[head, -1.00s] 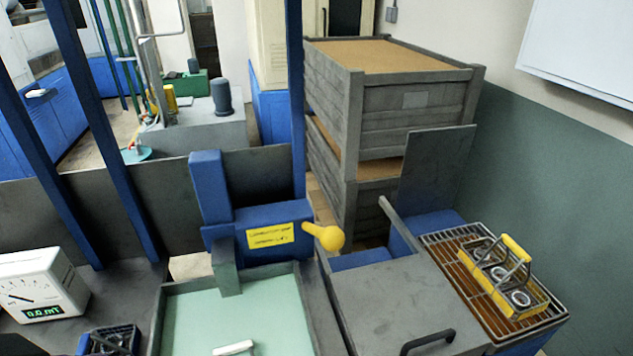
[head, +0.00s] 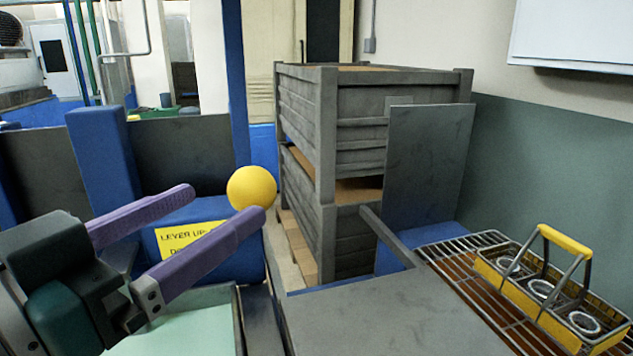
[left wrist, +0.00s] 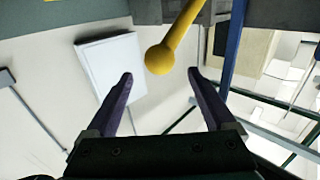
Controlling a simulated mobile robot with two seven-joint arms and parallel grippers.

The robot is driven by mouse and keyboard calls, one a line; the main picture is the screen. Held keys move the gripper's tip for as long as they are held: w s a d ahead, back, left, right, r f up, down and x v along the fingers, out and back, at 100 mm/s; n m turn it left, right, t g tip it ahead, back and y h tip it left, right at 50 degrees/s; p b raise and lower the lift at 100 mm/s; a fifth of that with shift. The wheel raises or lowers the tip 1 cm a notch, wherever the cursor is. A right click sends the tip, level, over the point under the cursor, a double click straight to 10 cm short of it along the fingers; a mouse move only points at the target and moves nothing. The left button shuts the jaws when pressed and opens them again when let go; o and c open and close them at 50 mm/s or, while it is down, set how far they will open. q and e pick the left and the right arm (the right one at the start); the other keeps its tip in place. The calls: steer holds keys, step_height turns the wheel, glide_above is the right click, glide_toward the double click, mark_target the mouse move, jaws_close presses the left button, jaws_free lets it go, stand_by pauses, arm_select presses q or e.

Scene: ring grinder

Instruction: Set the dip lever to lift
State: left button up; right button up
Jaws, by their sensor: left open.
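The dip lever's yellow ball knob (head: 252,188) shows in the head view at the right end of a blue housing (head: 215,208). A yellow label (head: 190,238) on the housing is partly hidden by my gripper. My left gripper (head: 229,204) comes in from the left, open, with purple fingers. My right gripper is not in view.
A grey-lidded box (head: 360,310) stands right of the lever. A wire rack (head: 460,265) holds a yellow-handled carrier (head: 540,290) with rings. Grey wooden crates (head: 325,150) and an upright grey panel (head: 428,180) stand behind. A pale green tank (head: 185,330) lies below the gripper.

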mark_target(271, 177)
arm_select(q)
steer(key=shift+x, duration=0.8)
steer(key=x, duration=0.8)
steer(key=shift+p, duration=0.35)
jaws_close()
